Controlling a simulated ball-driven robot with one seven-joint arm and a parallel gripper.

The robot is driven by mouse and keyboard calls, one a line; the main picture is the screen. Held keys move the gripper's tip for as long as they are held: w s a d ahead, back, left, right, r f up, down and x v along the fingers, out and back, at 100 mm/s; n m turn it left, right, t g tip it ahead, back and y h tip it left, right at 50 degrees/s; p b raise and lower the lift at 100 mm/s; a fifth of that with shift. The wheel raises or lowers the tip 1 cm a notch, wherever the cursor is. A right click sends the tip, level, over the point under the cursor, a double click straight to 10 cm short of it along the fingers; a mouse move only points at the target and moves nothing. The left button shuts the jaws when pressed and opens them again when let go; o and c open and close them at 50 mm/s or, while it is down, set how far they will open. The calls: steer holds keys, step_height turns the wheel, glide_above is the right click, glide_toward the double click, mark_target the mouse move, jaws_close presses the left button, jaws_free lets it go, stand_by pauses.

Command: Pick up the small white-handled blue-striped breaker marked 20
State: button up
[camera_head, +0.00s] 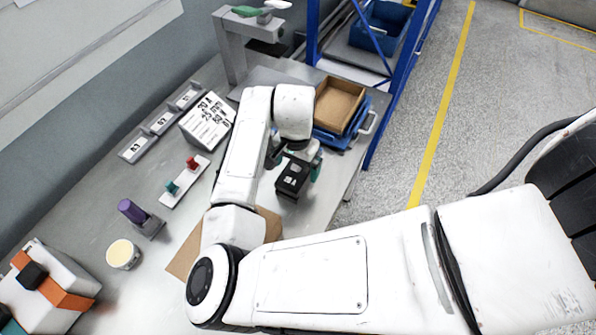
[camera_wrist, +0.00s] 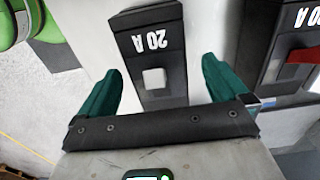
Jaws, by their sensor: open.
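A dark breaker (camera_wrist: 152,50) marked 20 A, with a small white square handle, lies between my fingers in the wrist view. No blue stripe shows on the part I see. My gripper (camera_wrist: 160,75) is open, one teal finger on each side of this breaker; I cannot tell whether they touch it. A second dark breaker (camera_wrist: 282,50) marked 20 A, with a red handle, is to the right. In the head view my gripper (camera_head: 296,165) is low over the table beside a dark block (camera_head: 292,178) with white patches, partly hidden by my arm.
A cardboard-coloured box (camera_head: 338,104) sits in a blue tray (camera_head: 350,136) just beyond my gripper. A printed sign (camera_head: 206,121), numbered holders (camera_head: 160,123), a purple-topped item (camera_head: 132,211) and a cream cup (camera_head: 123,255) stand to the left. A green cylinder (camera_wrist: 10,25) shows at the wrist view's left.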

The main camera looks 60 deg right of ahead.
mark_target(297, 173)
steer(key=shift+s+f, duration=0.1)
steer(key=shift+f, duration=1.7)
steer(key=shift+c, duration=0.5)
steer(key=c, duration=1.4)
